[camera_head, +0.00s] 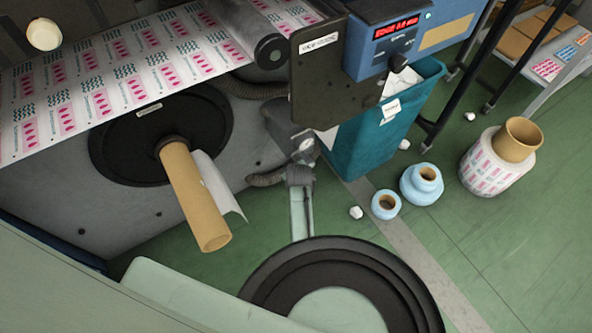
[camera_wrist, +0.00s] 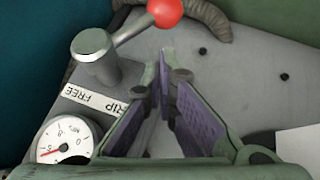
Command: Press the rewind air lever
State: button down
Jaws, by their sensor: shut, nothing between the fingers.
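In the wrist view, the air lever has a grey metal hub (camera_wrist: 92,52) and a short arm ending in a red ball knob (camera_wrist: 165,12) at the top. My gripper (camera_wrist: 163,72) is shut and empty. In the picture its fingertips lie just below the red knob and right of the hub; a gap shows between them and the knob. A label reading "GRIP" and "FREE" (camera_wrist: 88,99) lies below the hub. A pressure gauge (camera_wrist: 65,141) is at lower left. In the head view my gripper (camera_head: 300,176) is near the gauge (camera_head: 306,144); the red knob cannot be made out there.
A teal bin (camera_head: 365,140) stands right of the gripper, under the blue control box (camera_head: 405,35). A cardboard core (camera_head: 195,195) sticks out from the black disc (camera_head: 115,150) at left. A corrugated hose (camera_wrist: 205,18) runs behind the knob. Rolls (camera_head: 487,175) stand on the floor.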

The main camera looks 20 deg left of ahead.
jog(key=shift+w+d+f, duration=0.1)
jog(key=shift+d+f, duration=0.1)
jog(key=shift+f, duration=0.35)
jog(key=shift+w+d+f, duration=0.1)
jog(key=shift+d+f, duration=0.1)
jog(key=shift+f, duration=0.3)
jog(key=shift+f, duration=0.1)
